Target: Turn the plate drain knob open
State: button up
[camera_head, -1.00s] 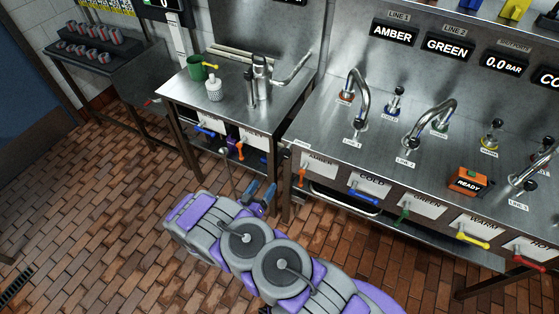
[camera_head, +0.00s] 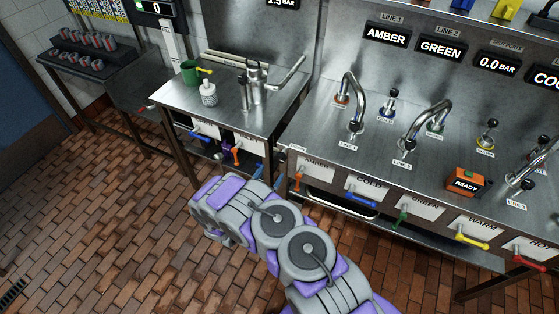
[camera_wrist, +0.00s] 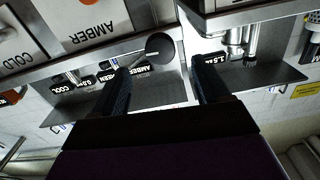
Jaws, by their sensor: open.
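A dark round knob on a thin pale rod (camera_wrist: 158,47) shows in the wrist view, just beyond and between my fingertips. It appears apart from both fingers. No readable label tells whether it is the plate drain knob. My gripper (camera_wrist: 163,64) is open with nothing between its fingers. In the head view my gripper is mostly hidden behind my grey and purple arm; one blue finger (camera_head: 258,170) shows near the gap between the two steel benches. A small dark knob (camera_head: 218,156) shows under the left bench.
The left bench (camera_head: 226,108) carries a green mug (camera_head: 190,73) and a white bottle (camera_head: 208,92). Blue (camera_head: 199,136) and orange (camera_head: 236,155) handles hang at its front. The brick floor (camera_head: 110,220) at left is clear.

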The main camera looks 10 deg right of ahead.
aim_at(279, 160)
jog(key=b+x, duration=0.1)
jog(key=x, duration=0.8)
jog(key=shift+b, duration=0.3)
jog(key=shift+s, duration=0.1)
jog(key=c, duration=1)
jog(key=shift+n+p, duration=0.45)
jog(key=shift+n, duration=0.05)
jog(key=o, duration=1)
jog(key=shift+a, duration=0.1)
